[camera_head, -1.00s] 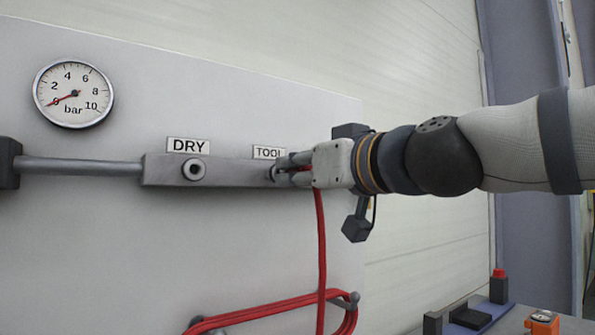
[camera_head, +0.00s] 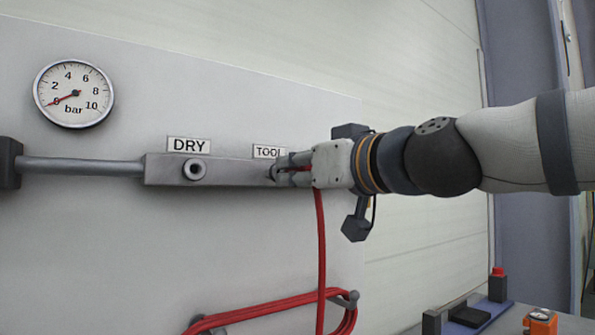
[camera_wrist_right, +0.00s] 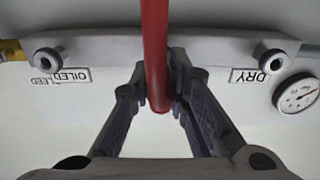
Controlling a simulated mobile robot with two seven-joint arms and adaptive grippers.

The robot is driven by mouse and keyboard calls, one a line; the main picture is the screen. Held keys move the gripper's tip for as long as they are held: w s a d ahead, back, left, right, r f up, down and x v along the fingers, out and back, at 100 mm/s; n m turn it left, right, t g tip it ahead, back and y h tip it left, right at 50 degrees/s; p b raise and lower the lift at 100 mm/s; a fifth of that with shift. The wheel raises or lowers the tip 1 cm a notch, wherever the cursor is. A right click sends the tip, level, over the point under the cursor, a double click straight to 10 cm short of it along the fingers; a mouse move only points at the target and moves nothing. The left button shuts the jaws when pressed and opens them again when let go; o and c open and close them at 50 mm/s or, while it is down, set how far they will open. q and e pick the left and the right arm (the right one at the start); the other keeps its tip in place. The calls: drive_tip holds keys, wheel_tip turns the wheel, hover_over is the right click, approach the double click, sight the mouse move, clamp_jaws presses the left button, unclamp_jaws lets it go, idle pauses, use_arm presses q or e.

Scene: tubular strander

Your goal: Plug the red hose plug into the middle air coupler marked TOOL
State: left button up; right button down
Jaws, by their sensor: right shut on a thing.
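My right gripper (camera_head: 285,170) comes in from the right, level with the grey manifold bar, its fingertips at the middle coupler under the TOOL label (camera_head: 267,152). It is shut on the red hose plug, which is mostly hidden between the fingers in the head view. The red hose (camera_head: 320,240) hangs down from the gripper. In the right wrist view the hose (camera_wrist_right: 154,40) runs down from the top to between the fingers (camera_wrist_right: 160,88). The TOOL coupler is largely covered, so I cannot tell whether the plug is seated in it. My left gripper is out of view.
The DRY coupler (camera_head: 194,170) is free, left of my gripper. The OILED coupler (camera_wrist_right: 47,60) shows free in the right wrist view. A pressure gauge (camera_head: 73,94) reads near zero. Coiled red hose (camera_head: 260,311) hangs on a hook below. A bench with small items stands lower right.

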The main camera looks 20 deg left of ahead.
drive_tip(key=shift+w+a, duration=0.4)
drive_tip(key=shift+a, duration=0.05)
idle(0.6)
drive_tip(key=c, duration=1.5)
unclamp_jaws()
drive_tip(key=shift+o, duration=0.2)
drive_tip(key=v, duration=1.2)
drive_tip(key=shift+s, duration=0.1)
